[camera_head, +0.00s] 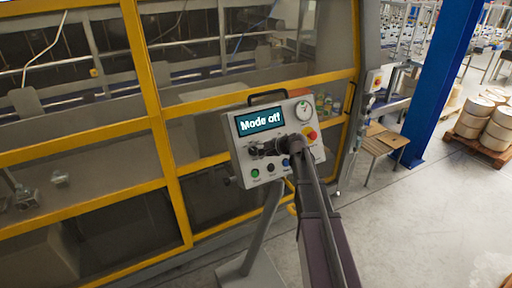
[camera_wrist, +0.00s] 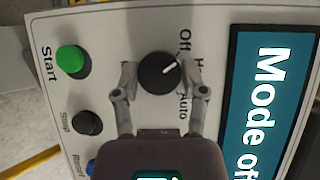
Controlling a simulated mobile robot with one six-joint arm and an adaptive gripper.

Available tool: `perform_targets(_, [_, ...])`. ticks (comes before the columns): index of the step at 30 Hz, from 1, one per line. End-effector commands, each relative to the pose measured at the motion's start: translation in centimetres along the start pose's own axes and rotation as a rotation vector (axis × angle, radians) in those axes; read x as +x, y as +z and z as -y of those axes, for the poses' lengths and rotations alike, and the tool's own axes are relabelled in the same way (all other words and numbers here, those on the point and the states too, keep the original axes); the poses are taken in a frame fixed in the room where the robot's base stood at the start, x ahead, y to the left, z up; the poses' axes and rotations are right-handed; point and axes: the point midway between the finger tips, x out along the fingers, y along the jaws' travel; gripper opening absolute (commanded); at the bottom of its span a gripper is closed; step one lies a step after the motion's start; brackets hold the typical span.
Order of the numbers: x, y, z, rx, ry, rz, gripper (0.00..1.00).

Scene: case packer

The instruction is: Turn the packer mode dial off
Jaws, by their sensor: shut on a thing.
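The mode dial (camera_wrist: 158,74) is a round black knob with a white pointer mark. In the wrist view the mark points up and right, toward the side of the "Off" label, with the "H..." label partly covered. My gripper (camera_wrist: 162,82) has one finger on each side of the knob and is shut on it. The control panel (camera_head: 240,168) is light grey and tilted on a post. Its display (camera_head: 259,121) reads "Mode off" and also shows in the wrist view (camera_wrist: 270,100). In the head view my gripper and arm cover much of the dial area.
A green start button (camera_wrist: 72,61), a black button (camera_wrist: 88,123) and a partly seen blue one (camera_wrist: 91,167) sit beside the dial. A red emergency stop (camera_head: 311,134) and a gauge (camera_head: 303,110) are on the panel's right. The yellow-framed machine (camera_head: 172,190) stands behind.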

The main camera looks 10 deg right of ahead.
Motion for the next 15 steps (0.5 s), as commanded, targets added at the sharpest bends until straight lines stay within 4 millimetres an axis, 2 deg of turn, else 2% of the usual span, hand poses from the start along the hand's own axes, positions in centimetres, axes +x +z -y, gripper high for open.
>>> perform_targets(1, [-0.08, -0.04, 0.55, -0.032, 0.016, -0.004, 0.08])
perform_targets(9, [0.01, 0.01, 0.41, -0.182, 0.104, -0.012, 0.08])
perform_targets(15, [0.05, -0.02, 0.29, -0.233, 0.135, -0.016, 0.08])
